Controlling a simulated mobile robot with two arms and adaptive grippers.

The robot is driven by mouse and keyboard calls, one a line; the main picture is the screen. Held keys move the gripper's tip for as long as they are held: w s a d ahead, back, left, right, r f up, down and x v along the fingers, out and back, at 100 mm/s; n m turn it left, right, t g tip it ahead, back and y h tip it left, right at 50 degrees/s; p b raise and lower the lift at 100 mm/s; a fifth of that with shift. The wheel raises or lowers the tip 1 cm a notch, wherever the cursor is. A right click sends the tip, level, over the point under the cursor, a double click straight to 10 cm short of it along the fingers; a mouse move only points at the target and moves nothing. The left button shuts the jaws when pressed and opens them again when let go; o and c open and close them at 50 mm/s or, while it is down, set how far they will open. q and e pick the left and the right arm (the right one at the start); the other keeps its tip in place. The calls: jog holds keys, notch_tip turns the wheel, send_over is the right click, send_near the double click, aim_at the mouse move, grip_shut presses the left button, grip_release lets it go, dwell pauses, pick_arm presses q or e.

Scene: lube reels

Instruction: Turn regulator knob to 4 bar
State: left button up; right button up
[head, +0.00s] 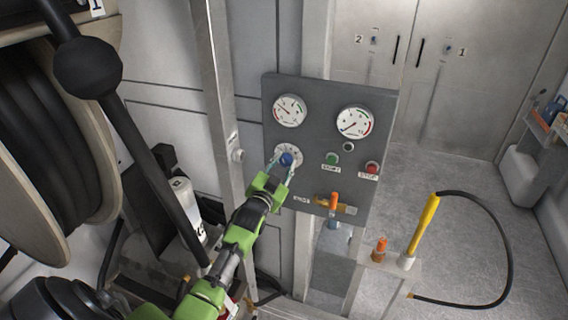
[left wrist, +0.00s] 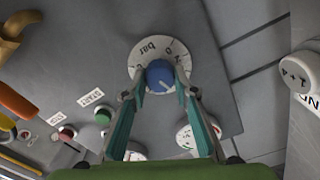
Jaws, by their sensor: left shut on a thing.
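The blue regulator knob (head: 286,159) sits on a round white dial marked in bar on the grey control panel (head: 318,92). The gripper also shows in the left wrist view (left wrist: 162,92). The dial numbers are partly hidden and too small to read surely. My right gripper is not in view.
Two gauges (head: 290,110) (head: 354,121) sit above the knob. A green start button (head: 332,158), a red stop button (head: 372,167) and an orange-handled valve (head: 335,202) are to its right. A hose reel (head: 50,140) stands at the left. A yellow hose nozzle (head: 424,222) stands at the right.

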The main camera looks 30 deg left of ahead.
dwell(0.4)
pick_arm(q)
jog(key=o, duration=1.1)
jog(key=v, duration=1.2)
